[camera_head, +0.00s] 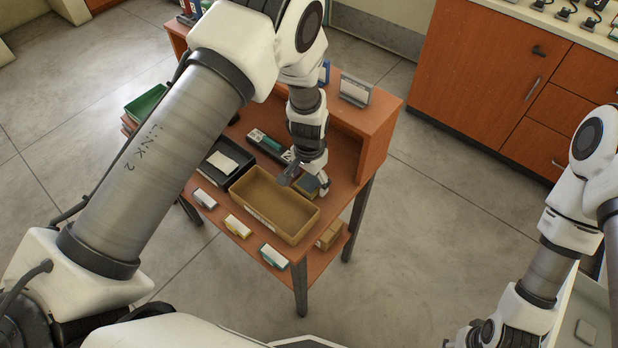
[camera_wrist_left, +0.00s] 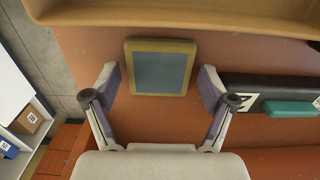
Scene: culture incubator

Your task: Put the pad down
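The pad (camera_wrist_left: 160,68) is a small square with a yellow-tan rim and a blue-grey middle. In the head view the pad (camera_head: 312,187) shows partly behind my left gripper (camera_head: 306,180), at the right of the desk. It appears to lie flat on the orange desk top (camera_wrist_left: 75,35), beside the tan tray (camera_head: 248,204). In the left wrist view my left gripper (camera_wrist_left: 160,82) is open, one finger on each side of the pad, with narrow gaps showing. My right gripper (camera_head: 468,336) is low at the bottom right, partly cut off, its fingers unclear.
A black tray (camera_head: 214,170) with a white item stands left of the tan tray. A dark case with teal parts (camera_head: 268,144) lies behind. Several small labelled boxes line the front edge. A raised shelf (camera_head: 375,118) bounds the back, holding a grey stand (camera_head: 355,90).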

